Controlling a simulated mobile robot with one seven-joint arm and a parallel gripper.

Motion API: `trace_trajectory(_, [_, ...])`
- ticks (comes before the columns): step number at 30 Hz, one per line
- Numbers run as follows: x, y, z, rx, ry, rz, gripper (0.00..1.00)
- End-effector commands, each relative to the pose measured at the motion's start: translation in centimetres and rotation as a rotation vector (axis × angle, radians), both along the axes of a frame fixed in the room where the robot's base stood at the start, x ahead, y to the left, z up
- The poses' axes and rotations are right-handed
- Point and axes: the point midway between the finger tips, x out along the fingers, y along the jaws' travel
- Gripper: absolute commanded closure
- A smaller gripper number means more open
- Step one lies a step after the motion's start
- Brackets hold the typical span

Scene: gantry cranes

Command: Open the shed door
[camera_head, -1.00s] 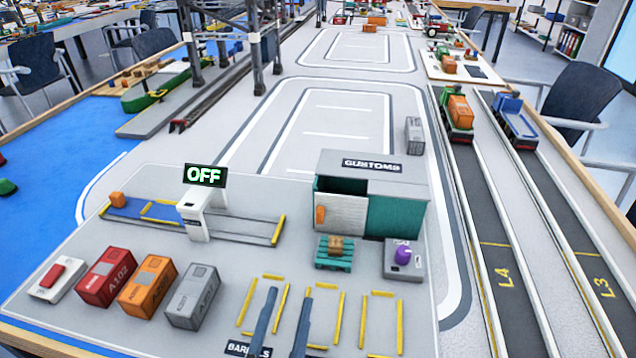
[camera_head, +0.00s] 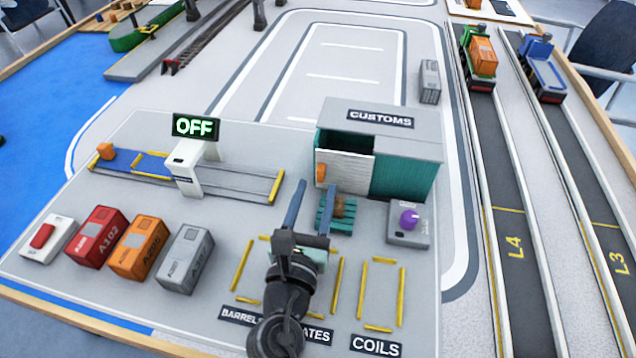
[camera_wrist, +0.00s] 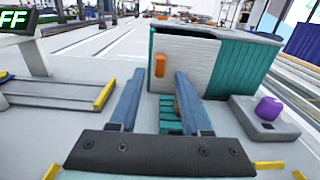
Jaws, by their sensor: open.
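The shed (camera_head: 405,160) is teal with a grey roof and a CUSTOMS sign. Its door (camera_head: 349,171) is a white ribbed panel on the front's left part, with a dark strip above it. An orange upright handle (camera_head: 320,172) is at the door's left edge; it also shows in the wrist view (camera_wrist: 160,65). My gripper (camera_head: 312,190) is open, its two blue fingers pointing at the shed front. In the wrist view my gripper (camera_wrist: 160,76) has the handle beyond and between its fingertips, apparently untouched.
A teal pallet with a brown box (camera_head: 338,212) lies below my fingers, partly hidden. A grey box with a purple knob (camera_head: 408,220) stands right of it. A white gate with an OFF sign (camera_head: 195,127) stands left. Several containers (camera_head: 140,248) stand front left.

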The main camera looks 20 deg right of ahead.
Motion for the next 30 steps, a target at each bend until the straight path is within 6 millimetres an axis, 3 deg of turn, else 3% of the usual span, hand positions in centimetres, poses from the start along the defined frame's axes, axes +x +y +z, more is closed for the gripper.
trace_trajectory(6, [1.8,-1.2,0.0,-0.001,0.0,-0.001,0.53])
trace_trajectory(16, [2.0,-1.4,0.0,0.0,0.0,0.0,0.53])
trace_trajectory(17, [2.0,-1.4,0.0,0.0,0.0,0.0,0.54])
trace_trajectory(24, [2.0,-1.4,0.0,0.0,0.0,0.0,0.97])
trace_trajectory(30, [2.0,-1.4,0.0,0.0,0.0,0.0,1.0])
